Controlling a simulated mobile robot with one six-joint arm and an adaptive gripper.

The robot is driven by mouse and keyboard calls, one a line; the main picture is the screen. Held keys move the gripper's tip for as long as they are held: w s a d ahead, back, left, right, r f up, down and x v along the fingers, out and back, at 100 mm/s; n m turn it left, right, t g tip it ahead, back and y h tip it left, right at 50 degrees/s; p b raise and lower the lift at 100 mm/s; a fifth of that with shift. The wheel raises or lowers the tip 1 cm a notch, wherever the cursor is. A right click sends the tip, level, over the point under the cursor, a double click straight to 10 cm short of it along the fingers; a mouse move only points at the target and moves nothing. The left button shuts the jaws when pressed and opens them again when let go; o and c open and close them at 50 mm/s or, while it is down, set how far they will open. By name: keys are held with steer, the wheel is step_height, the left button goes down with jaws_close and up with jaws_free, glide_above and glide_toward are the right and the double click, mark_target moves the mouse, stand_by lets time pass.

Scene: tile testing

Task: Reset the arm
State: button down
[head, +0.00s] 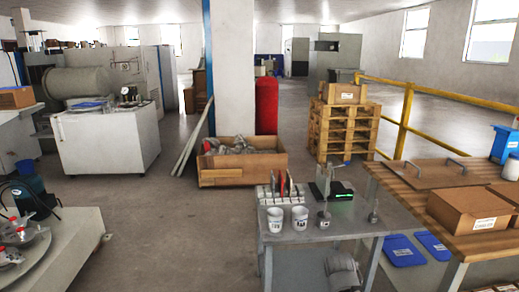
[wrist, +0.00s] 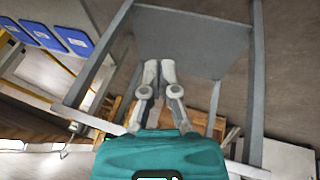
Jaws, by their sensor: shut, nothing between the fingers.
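My gripper (wrist: 159,66) shows in the wrist view, with a teal body and two grey fingers. The fingers are together and hold nothing. A grey panel with metal legs (wrist: 195,40) lies behind the fingertips in that view, apart from them as far as I can tell. I cannot make out my gripper in the head view.
The head view shows a grey table (head: 325,233) with white cups (head: 299,217) at front centre. A wooden-topped bench (head: 400,185) with a cardboard box (head: 474,209) stands to its right. A wooden crate (head: 241,175) sits behind. Open floor (head: 160,235) lies left of the table.

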steer(key=s+a+m+g+y+p, duration=0.2)
steer(key=s+a+g+y, duration=0.15)
steer(key=s+a, duration=0.45)
step_height(320, 180, up, 37)
steer(key=p, duration=3.6)
steer(key=shift+w+a+g+p, duration=0.35)
steer(key=shift+w+a+p, duration=0.05)
steer(key=shift+w+a, duration=0.05)
steer(key=shift+a, duration=0.1)
